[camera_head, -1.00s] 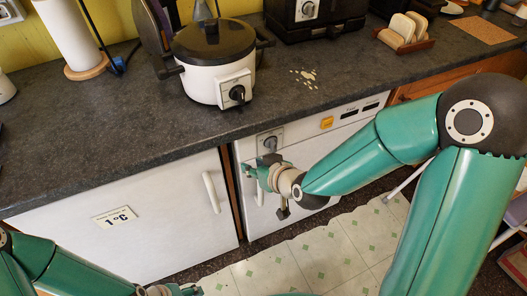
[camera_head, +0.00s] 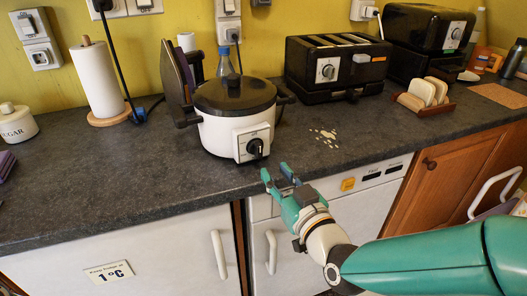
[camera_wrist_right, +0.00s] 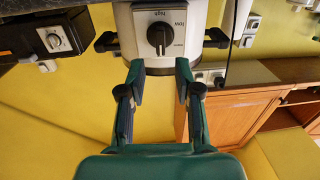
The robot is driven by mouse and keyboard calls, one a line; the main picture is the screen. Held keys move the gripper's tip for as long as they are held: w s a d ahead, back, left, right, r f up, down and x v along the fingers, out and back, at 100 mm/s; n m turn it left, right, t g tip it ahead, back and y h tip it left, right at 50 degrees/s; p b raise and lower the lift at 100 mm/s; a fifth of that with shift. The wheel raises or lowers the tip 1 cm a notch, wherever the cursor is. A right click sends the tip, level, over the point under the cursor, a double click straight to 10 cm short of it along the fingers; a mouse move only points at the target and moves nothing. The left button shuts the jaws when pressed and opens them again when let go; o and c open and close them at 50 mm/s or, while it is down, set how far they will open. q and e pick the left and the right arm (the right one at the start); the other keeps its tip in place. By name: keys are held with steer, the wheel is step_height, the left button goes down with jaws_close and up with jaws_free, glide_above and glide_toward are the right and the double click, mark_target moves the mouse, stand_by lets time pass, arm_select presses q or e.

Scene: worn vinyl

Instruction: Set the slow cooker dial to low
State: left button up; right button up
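The white slow cooker (camera_head: 218,134) with a black lid stands on the dark counter near its front edge. Its black dial (camera_head: 255,147) is on a pale control panel facing front. In the right wrist view the picture is upside down, and the dial (camera_wrist_right: 159,34) sits ahead, centred between my fingers. Labels around it include "high"; the exact setting of the dial is hard to tell. My right gripper (camera_head: 275,172) is open and empty, in front of the counter edge, below and slightly right of the dial, not touching it. My left gripper is not in view.
A black toaster (camera_head: 308,72) stands right of the cooker, with a toast rack (camera_head: 425,108) beyond. Pale crumbs or spots (camera_head: 325,136) lie on the counter. A paper towel roll (camera_head: 97,80) and an iron (camera_head: 178,72) stand behind left. The front-left counter is clear.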

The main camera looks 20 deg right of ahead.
mark_target(260, 154)
steer(key=shift+w+a+p, duration=0.2)
steer(key=shift+w+p, duration=0.4)
steer(key=shift+w, duration=0.95)
steer(key=shift+w+a+p, duration=0.2)
steer(key=shift+w+p, duration=0.65)
steer(key=shift+w, duration=0.8)
steer(key=shift+f, duration=0.1)
steer(key=shift+w+b, duration=0.25)
steer(key=shift+b, duration=0.25)
